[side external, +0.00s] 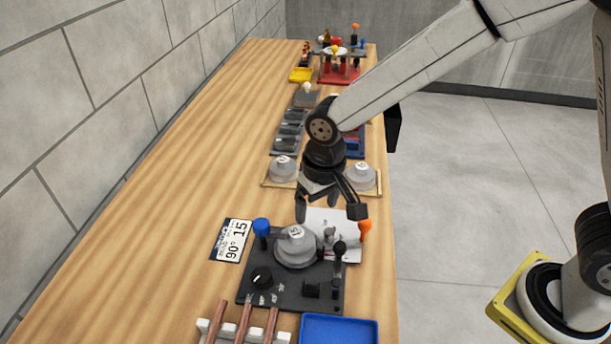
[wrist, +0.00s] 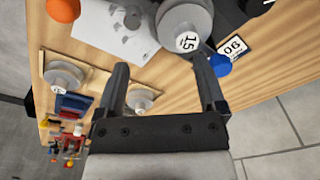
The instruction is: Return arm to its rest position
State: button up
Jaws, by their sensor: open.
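My gripper (side external: 329,208) is open and empty, pointing down above the bench, just behind the bending device. Its two dark fingers are spread apart in the wrist view (wrist: 162,65). The black device base (side external: 255,290) carries a grey round die (side external: 296,247) marked 15, which also shows in the wrist view (wrist: 186,25). A blue knob (side external: 261,226) stands at the device's left and an orange knob (side external: 365,228) at its right. Several copper tubes (side external: 243,322) rest on a white rack at the front. A card (side external: 231,240) reads 90° 15.
A blue tray (side external: 339,331) lies at the front right. Wooden boards with grey dies (side external: 283,168), (side external: 361,176) stand behind my gripper. A dark tray (side external: 289,132), a yellow tray (side external: 301,75) and a red stand (side external: 339,70) are farther back. The bench's left side is clear beside the wall.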

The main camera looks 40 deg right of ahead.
jog(key=s+d, duration=0.4)
jog(key=d, duration=0.4)
jog(key=s+d+t, duration=0.1)
jog(key=s+d, duration=0.4)
jog(key=d, duration=0.4)
jog(key=shift+s+f+t, duration=0.2)
jog(key=shift+f+t, duration=0.1)
jog(key=shift+f, duration=0.15)
